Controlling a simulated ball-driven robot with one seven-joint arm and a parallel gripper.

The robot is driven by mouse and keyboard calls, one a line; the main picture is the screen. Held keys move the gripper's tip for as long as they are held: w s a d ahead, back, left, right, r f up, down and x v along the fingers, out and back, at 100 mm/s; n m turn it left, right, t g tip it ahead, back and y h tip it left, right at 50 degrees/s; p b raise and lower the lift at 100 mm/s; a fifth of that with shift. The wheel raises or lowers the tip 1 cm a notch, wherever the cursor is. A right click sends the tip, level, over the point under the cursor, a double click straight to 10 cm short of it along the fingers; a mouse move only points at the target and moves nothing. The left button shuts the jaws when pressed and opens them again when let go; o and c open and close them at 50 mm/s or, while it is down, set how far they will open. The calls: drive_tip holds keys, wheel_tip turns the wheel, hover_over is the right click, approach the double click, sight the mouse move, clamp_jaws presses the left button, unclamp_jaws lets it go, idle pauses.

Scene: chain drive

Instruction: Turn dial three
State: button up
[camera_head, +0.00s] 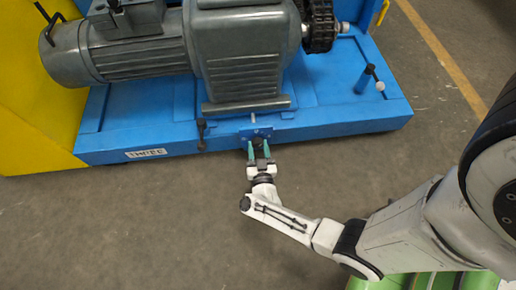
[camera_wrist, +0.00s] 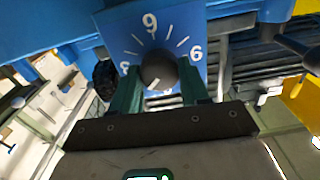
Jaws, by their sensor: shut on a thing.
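The dial is a round black knob (camera_wrist: 160,68) with a white mark on its lower left edge, in the wrist view. It sits on a blue plate (camera_wrist: 119,38) with white tick marks, a 9 at the top and a 6 at the right; a numeral at the left is partly covered. In the head view the plate (camera_head: 246,134) is on the front of the blue base. My gripper (camera_head: 258,149) reaches it from the front. In the wrist view its two green fingers (camera_wrist: 159,82) are shut on the knob, one on each side.
The blue machine base (camera_head: 340,127) carries a grey motor (camera_head: 240,60) and a dark chain (camera_head: 320,25). A white label (camera_head: 146,153), apparently reading THREE, is left of the dial. The floor (camera_head: 130,230) in front is clear.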

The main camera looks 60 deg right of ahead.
drive_tip(key=m+b, duration=0.1)
drive_tip(key=m, duration=0.5)
drive_tip(key=shift+f+m, duration=0.1)
drive_tip(key=shift+m, duration=0.2)
drive_tip(key=m+b, duration=0.1)
drive_tip(key=m, duration=0.9)
drive_tip(key=shift+b, duration=0.3)
drive_tip(key=m, duration=0.3)
drive_tip(key=shift+s+m, duration=0.1)
drive_tip(key=shift+m, duration=0.2)
drive_tip(key=m, duration=0.6)
drive_tip(key=shift+f, duration=0.15)
drive_tip(key=o, duration=1.1)
drive_tip(key=shift+c, duration=0.2)
